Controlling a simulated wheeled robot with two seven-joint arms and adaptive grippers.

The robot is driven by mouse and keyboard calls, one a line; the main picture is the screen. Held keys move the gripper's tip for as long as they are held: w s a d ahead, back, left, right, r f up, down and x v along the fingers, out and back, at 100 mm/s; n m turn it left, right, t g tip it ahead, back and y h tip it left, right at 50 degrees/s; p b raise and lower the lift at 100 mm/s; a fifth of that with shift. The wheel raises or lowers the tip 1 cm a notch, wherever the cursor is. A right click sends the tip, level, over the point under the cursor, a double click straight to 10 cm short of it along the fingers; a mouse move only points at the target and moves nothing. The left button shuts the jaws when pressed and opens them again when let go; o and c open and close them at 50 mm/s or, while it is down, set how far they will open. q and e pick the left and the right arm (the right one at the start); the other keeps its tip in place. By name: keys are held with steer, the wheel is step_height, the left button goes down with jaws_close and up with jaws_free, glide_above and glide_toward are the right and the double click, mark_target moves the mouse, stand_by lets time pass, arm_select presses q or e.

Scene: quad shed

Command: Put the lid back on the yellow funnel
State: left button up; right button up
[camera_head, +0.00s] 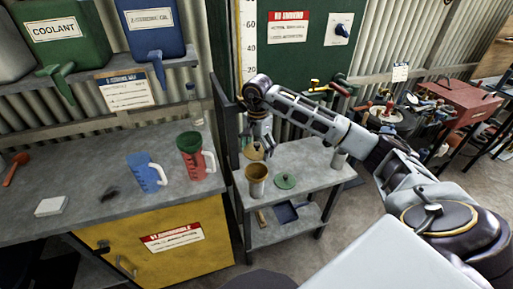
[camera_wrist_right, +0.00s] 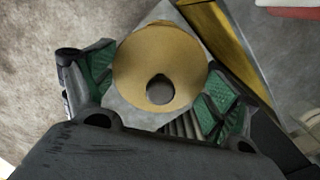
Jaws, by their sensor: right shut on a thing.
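The yellow funnel (camera_head: 257,187) stands upright on the top of the small grey metal cart, its mouth open upward. My right gripper (camera_head: 263,150) points down, above and slightly behind the funnel in the head view. It is shut on a round yellow lid (camera_head: 251,152). In the wrist view the lid (camera_wrist_right: 136,72), with a grey knob (camera_wrist_right: 160,92) in its middle, sits between the green finger pads of my right gripper (camera_wrist_right: 157,88). The lid is apart from the funnel, which I cannot make out in the wrist view. My left gripper is not in view.
A green lid (camera_head: 286,182) lies right of the funnel on the cart (camera_head: 318,175). A grey cylinder (camera_head: 338,160) stands farther right. A blue jug (camera_head: 146,172) and a red jug (camera_head: 191,157) stand on the left bench. A dustpan (camera_head: 288,212) lies on the lower shelf.

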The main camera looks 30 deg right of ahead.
steer(key=shift+s+d+f+p, duration=0.1)
steer(key=shift+s+d+p, duration=0.2)
steer(key=shift+s+p, duration=0.15)
steer(key=shift+f+m, duration=0.55)
steer(key=shift+m, duration=0.05)
steer(key=shift+w+a+f+m, duration=0.15)
steer(key=shift+m, duration=0.4)
steer(key=shift+w+a+f+m, duration=0.15)
steer(key=shift+m, duration=0.4)
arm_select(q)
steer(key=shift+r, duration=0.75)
arm_select(e)
steer(key=shift+w+a+m, duration=0.1)
steer(key=shift+w+m, duration=0.1)
steer(key=shift+m, duration=1)
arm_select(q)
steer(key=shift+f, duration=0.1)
arm_select(e)
steer(key=shift+f, duration=0.2)
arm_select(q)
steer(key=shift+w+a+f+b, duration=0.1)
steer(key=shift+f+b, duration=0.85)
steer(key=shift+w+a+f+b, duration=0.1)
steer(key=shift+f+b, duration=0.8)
arm_select(e)
steer(key=shift+f, duration=3)
